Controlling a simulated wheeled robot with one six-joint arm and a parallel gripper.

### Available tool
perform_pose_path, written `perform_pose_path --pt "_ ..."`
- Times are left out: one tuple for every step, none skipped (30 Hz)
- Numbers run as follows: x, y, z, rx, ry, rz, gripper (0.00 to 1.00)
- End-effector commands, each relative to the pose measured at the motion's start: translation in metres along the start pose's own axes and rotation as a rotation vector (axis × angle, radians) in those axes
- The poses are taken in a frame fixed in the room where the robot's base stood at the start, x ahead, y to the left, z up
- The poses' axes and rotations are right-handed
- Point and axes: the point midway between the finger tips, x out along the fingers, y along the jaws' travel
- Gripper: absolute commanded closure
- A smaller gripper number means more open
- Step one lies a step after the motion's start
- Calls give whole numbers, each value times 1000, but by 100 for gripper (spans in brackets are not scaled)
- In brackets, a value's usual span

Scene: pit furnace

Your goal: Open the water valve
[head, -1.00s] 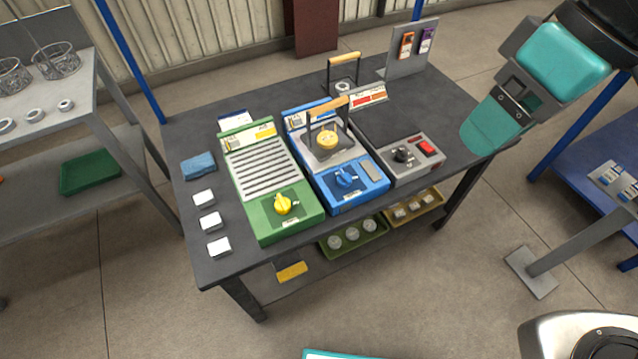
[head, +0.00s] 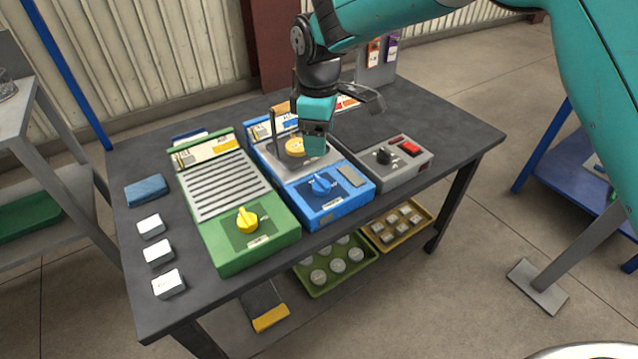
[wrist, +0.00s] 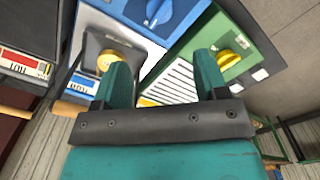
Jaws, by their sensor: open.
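A blue box (head: 335,208) on the dark table carries a blue knob (head: 320,184). To its left, a green box (head: 262,252) carries a yellow knob (head: 247,219). The labels are too small to read, so I cannot tell which knob is the water valve. In the wrist view the blue knob (wrist: 158,10) is at the top and the yellow knob (wrist: 227,58) is beyond the right finger. My gripper (head: 315,148) hangs above the rear of the blue box, touching neither knob. Its fingers (wrist: 162,62) are apart with nothing between them.
A grey plate with a round yellow piece (head: 293,147) and an upright handle sits on the blue box, close to my gripper. A grey box (head: 398,168) with a black knob and red switch stands right. White blocks (head: 159,252) line the left edge. The table's right end is clear.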

Motion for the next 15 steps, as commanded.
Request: perform_pose_path --pt "14 -1 1 1 -4 -4 33" --pt "21 -1 1 1 -4 -4 33" --pt "30 -1 1 1 -4 -4 33" --pt "37 -1 1 1 -3 -4 33" --pt "44 -1 1 1 -4 -4 33" --pt "53 -1 1 1 -3 -4 33" --pt "60 -1 1 1 -3 -4 33" --pt "67 -1 1 1 -3 -4 33" --pt "75 -1 1 1 -3 -3 33" --pt "82 -1 1 1 -3 -3 33" --pt "87 -1 1 2 -2 -3 33" --pt "94 -1 1 2 -2 -3 33" --pt "99 -1 1 2 -2 -3 33" --pt "104 -1 1 2 -2 -2 33" --pt "109 0 1 2 -1 -2 33"
